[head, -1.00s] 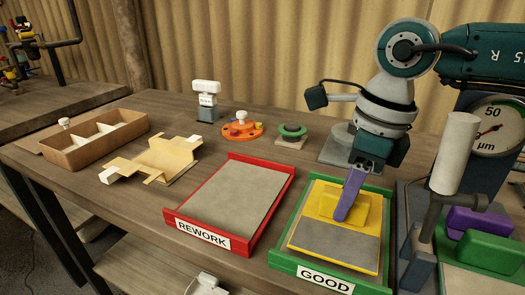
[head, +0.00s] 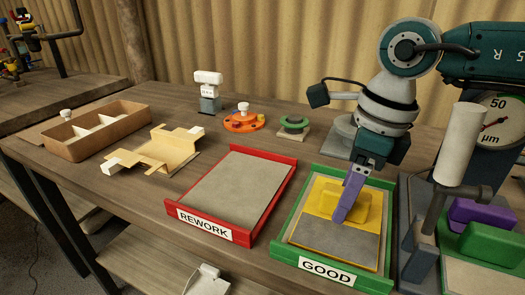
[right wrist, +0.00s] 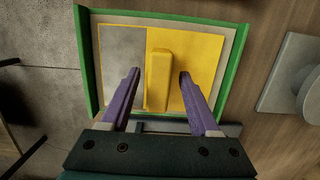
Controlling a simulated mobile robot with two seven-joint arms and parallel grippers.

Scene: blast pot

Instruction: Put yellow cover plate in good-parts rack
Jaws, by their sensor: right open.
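The yellow cover plate (head: 322,197) lies in the green-rimmed rack labelled GOOD (head: 287,252), with its raised yellow block upward and a grey area on its near part. In the right wrist view the plate (right wrist: 201,55) lies flat inside the green rim (right wrist: 90,70). My right gripper (head: 345,205) is over the plate. In the right wrist view its purple fingers (right wrist: 158,78) are open, one on each side of the raised block, with gaps between them and the block. My left gripper is not in view.
A red tray labelled REWORK (head: 174,212) stands empty left of the rack. A dial gauge stand (head: 418,262) with purple and green blocks is close on the right. A cardboard box (head: 66,145), a folded carton (head: 160,148) and an orange disc fixture (head: 243,122) stand farther left and back.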

